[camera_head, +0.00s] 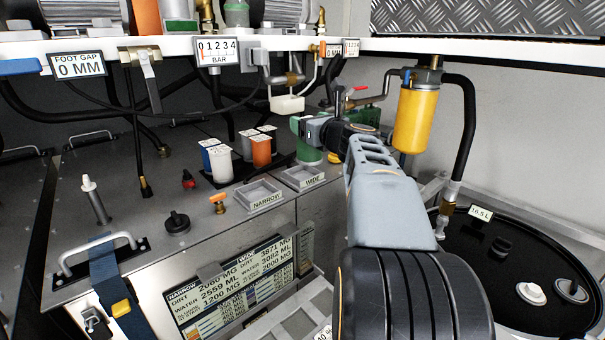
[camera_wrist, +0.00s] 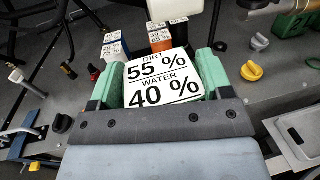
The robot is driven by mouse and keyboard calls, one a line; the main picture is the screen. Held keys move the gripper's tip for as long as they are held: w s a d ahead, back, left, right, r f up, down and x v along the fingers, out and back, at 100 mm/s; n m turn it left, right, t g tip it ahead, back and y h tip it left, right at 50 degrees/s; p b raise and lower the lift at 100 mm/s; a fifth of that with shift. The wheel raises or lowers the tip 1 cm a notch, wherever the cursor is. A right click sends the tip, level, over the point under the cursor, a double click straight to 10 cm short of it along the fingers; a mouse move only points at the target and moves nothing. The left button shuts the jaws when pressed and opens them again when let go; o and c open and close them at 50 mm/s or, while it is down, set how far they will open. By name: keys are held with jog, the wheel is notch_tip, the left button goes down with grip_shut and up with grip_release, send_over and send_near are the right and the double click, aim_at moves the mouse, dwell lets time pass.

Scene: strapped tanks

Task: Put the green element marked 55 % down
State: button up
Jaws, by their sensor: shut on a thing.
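The green element (camera_head: 308,152) shows its label in the wrist view (camera_wrist: 162,80), reading dirt 55 % and water 40 %. My gripper (camera_wrist: 160,76) is shut on it, with green fingertips on either side of the label. In the head view my gripper (camera_head: 306,128) is over the tank top, behind the tray marked WIDE (camera_head: 303,178). The element hangs below the fingers and looks upright. I cannot tell whether its bottom touches the surface. The tray marked NARROW (camera_head: 259,196) is nearer and to the left. Both trays look empty.
A blue element (camera_head: 216,160), an orange element (camera_head: 261,152) and others stand just left on a black base. A yellow filter (camera_head: 415,118) hangs at the right. A white shelf edge with hoses runs above. A black drum (camera_head: 510,270) stands at the lower right.

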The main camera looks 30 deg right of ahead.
jog(key=w+d+f+p, duration=0.1)
jog(key=w+d+f, duration=0.5)
jog(key=w+f, duration=0.6)
jog(key=shift+w+d+f, duration=0.15)
jog(key=shift+w, duration=0.05)
jog(key=shift+f, duration=0.2)
jog(key=o, duration=1.7)
